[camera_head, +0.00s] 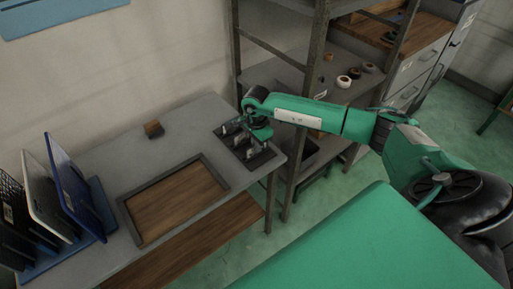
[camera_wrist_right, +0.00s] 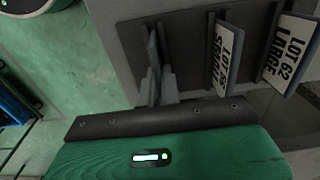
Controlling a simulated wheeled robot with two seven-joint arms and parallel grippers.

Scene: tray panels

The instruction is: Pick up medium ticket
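A dark ticket rack (camera_head: 264,158) stands at the right end of the grey table, with small pale tickets upright in it. That ticket's label is hidden. In the head view my right gripper (camera_head: 258,130) is low over the rack and partly covers it. My left gripper is not in view.
A wooden-bottomed tray (camera_head: 122,203) lies on the table left of the rack. Upright panels stand in a blue rack (camera_head: 104,205) at far left. A shelf post (camera_head: 234,50) rises close behind the ticket rack.

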